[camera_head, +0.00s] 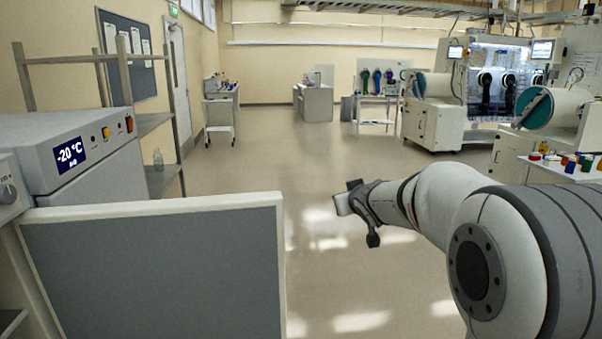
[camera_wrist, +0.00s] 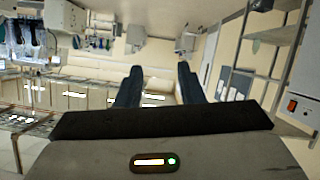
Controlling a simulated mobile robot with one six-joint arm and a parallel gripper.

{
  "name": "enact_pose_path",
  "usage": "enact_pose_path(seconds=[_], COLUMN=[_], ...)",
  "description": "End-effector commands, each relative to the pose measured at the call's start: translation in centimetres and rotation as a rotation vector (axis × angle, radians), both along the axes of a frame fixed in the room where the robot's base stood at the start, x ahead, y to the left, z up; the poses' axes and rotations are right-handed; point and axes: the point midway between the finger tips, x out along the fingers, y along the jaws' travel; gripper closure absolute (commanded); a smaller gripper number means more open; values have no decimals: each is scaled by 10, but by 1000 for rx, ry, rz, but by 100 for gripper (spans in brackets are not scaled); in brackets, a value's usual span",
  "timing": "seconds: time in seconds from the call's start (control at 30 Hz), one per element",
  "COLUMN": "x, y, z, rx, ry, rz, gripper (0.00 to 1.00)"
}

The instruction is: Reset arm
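My arm reaches in from the right of the head view, and my gripper (camera_head: 357,212) hangs over the open floor in the middle. In the wrist view my gripper (camera_wrist: 158,84) shows two dark fingers standing apart with a clear gap between them. Nothing is held between the fingers. The wrist view is upside down, with the floor toward the top and the ceiling toward the bottom. The gripper touches nothing that I can see.
A freezer unit (camera_head: 95,150) reading -20 °C and a grey panel with a pale frame (camera_head: 160,270) stand close on the left. A metal shelf (camera_head: 150,125) stands behind. Glovebox equipment (camera_head: 432,120) and a white table with colored-cap bottles (camera_head: 540,172) are right. The middle floor (camera_head: 300,160) is clear.

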Motion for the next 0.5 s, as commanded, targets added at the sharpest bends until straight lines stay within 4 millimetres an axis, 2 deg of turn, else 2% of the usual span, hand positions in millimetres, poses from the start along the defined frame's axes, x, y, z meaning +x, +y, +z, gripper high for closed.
enact_pose_path(seconds=[0.03, 0.1, 0.17, 0.23, 0.3, 0.4, 0.5], x=[-30, -72, -112, -161, -211, -276, -328], y=[-12, -26, -35, -42, -44, -42, -36], z=[-4, -19, -33, -52, -71, -96, -115], rx=[-1, -1, 4, 17, 32, 61, 89], ry=[61, 171, 270, 391, 513, 675, 805], rz=[-56, -126, -178, -226, -259, -281, -282], gripper=[66, 66, 66, 66, 66, 66, 66])
